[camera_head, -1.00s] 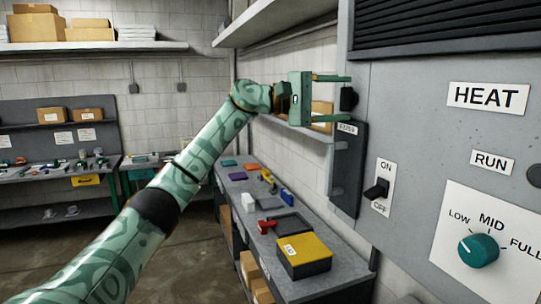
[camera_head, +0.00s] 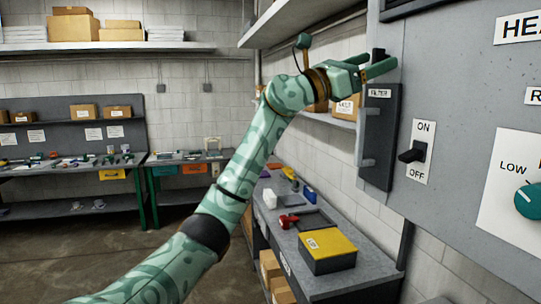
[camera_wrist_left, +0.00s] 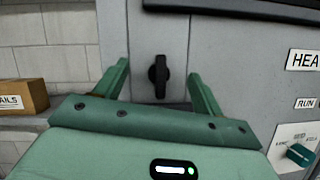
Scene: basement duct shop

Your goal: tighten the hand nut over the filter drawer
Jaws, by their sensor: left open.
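The black hand nut (camera_wrist_left: 159,76) shows in the wrist view as an upright lobed knob on the grey unit. In the head view only a dark part of the nut (camera_head: 378,54) shows behind my fingers, just above the filter drawer (camera_head: 379,135), a dark grey panel labelled FILTER. My left gripper (camera_head: 378,62) is open and empty, pointing at the unit. In the wrist view its green fingers (camera_wrist_left: 159,72) stand left and right of the nut with gaps on both sides. I cannot tell how far the tips are from it. My right gripper is out of view.
The unit carries an ON/OFF switch (camera_head: 412,152) and a teal dial (camera_head: 530,200) to the right. A shelf with a carton (camera_wrist_left: 22,96) is left of the nut. Below stands a bench (camera_head: 365,268) with a yellow-topped box (camera_head: 328,246) and small items.

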